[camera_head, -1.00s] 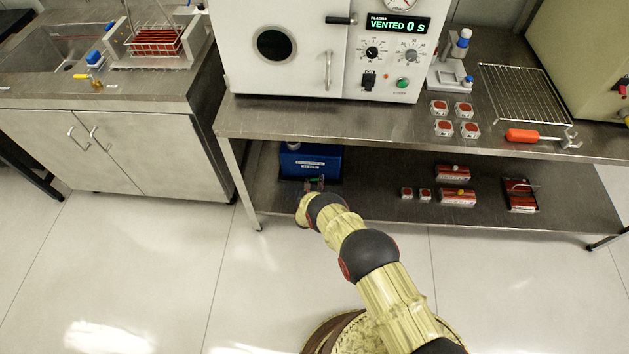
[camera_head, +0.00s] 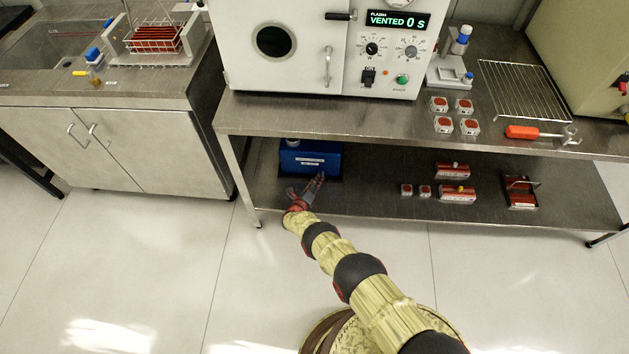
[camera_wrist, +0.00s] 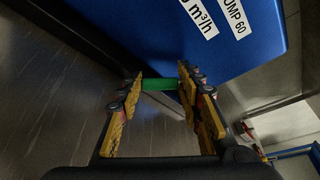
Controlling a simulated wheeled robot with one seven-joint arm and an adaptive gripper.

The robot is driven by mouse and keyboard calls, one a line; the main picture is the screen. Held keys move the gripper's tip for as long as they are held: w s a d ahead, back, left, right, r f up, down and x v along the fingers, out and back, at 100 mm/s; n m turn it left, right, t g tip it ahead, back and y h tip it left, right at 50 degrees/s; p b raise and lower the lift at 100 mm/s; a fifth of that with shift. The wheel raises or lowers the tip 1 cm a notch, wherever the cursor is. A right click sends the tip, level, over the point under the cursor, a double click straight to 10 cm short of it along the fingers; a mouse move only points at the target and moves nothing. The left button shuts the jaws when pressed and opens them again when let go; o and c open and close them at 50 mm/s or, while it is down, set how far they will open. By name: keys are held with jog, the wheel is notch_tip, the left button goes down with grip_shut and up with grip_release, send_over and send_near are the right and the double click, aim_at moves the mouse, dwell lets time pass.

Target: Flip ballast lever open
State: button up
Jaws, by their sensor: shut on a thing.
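The blue pump (camera_head: 318,158) sits on the lower shelf under the white plasma unit; its blue face with white labels also fills the top of the wrist view (camera_wrist: 225,65). A small green piece (camera_wrist: 158,84), which looks like the ballast lever's handle, lies between my fingertips in the wrist view. My gripper (camera_wrist: 161,84) is shut on it, with one yellow-and-black finger on either side. In the head view my gripper (camera_head: 306,187) is at the front of the pump, and I cannot make out the lever there. The lever's pivot is hidden.
The upper bench (camera_head: 330,113) overhangs the pump, and a table leg (camera_head: 243,180) stands left of it. Red-and-silver boxes (camera_head: 457,193) lie further right on the shelf (camera_head: 370,190). The floor in front is clear.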

dwell(0.4)
jog(key=o, duration=1)
jog(key=shift+o, duration=0.8)
jog(key=shift+f, duration=0.1)
jog(key=shift+v, duration=3.95)
jog(key=shift+c, duration=0.3)
